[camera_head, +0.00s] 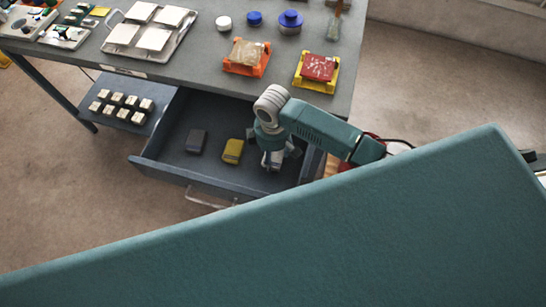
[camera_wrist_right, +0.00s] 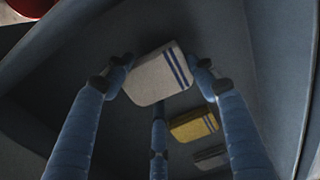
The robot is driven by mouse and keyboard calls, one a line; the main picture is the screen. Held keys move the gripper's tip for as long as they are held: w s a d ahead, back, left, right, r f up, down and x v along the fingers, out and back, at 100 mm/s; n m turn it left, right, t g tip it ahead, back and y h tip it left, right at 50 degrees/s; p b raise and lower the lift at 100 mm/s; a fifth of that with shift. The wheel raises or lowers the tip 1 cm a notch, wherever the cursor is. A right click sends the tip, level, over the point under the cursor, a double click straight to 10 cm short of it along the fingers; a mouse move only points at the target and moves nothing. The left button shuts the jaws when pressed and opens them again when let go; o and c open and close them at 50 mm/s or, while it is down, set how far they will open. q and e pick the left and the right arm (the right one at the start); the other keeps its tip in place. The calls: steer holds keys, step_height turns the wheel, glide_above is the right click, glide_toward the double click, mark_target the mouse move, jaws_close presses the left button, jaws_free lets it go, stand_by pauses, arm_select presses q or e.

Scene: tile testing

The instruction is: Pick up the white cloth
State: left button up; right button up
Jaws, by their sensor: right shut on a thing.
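The white cloth (camera_wrist_right: 156,78) is a folded pad with dark blue stripes near one end. In the right wrist view it sits between the fingers of my right gripper (camera_wrist_right: 160,85), which is shut on it. In the head view my right gripper (camera_head: 272,158) reaches down into the open drawer (camera_head: 176,165), at its right end. There the gripper mostly hides the cloth. I cannot tell whether the cloth touches the drawer floor. My left gripper is not in view.
A yellow cloth (camera_head: 232,151) and a dark grey cloth (camera_head: 196,142) lie to the left in the drawer. The grey table (camera_head: 200,57) above holds a tray of white tiles (camera_head: 147,62), an orange stand (camera_head: 246,70) and a yellow stand (camera_head: 316,86). Small blocks sit on a shelf (camera_head: 146,128) left of the drawer.

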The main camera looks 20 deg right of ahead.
mark_target(273, 156)
step_height(273, 156, up, 17)
steer(key=b, duration=0.1)
steer(key=shift+r, duration=0.2)
